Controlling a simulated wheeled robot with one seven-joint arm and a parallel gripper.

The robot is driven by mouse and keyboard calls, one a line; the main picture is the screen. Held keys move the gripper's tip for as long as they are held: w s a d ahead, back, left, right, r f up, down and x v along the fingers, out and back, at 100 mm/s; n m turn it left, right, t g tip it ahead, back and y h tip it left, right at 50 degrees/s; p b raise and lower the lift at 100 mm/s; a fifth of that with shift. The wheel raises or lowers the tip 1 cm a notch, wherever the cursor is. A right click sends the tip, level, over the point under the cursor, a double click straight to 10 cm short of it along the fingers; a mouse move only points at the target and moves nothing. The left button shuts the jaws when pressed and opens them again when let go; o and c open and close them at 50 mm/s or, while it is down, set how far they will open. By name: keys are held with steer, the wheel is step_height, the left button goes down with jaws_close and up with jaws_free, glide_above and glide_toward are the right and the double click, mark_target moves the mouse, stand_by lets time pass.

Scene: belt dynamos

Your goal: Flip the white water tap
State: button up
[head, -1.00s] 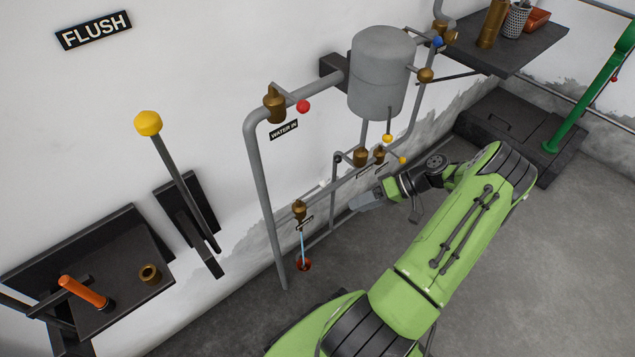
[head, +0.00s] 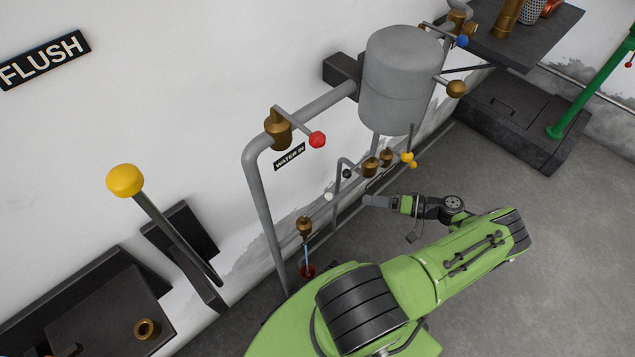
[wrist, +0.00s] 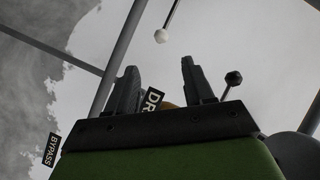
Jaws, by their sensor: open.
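The white tap knob (head: 329,196) is a small ball low on the pipework under the grey tank in the head view. The same white knob shows on a dark rod in the wrist view (wrist: 161,36), beyond the fingertips and between their lines. My gripper (head: 367,200) is to the right of the knob in the head view, apart from it, pointing left. In the wrist view my gripper (wrist: 159,67) is open, its two dark fingers apart and nothing held between them.
A black knob (wrist: 234,78) is close to the right finger. Signs reading BYPASS (wrist: 51,149) and a partly hidden "DR" (wrist: 153,100) are near. A red knob (head: 317,140), yellow knob (head: 408,157) and grey pipes surround the tank (head: 400,80). Water runs below a brass valve (head: 304,227).

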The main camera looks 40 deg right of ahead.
mark_target(330, 196)
steer(key=b+x, duration=0.1)
steer(key=x, duration=1.4)
steer(key=shift+w+a, duration=0.1)
steer(key=shift+a, duration=0.15)
steer(key=shift+f, duration=0.1)
jaws_close()
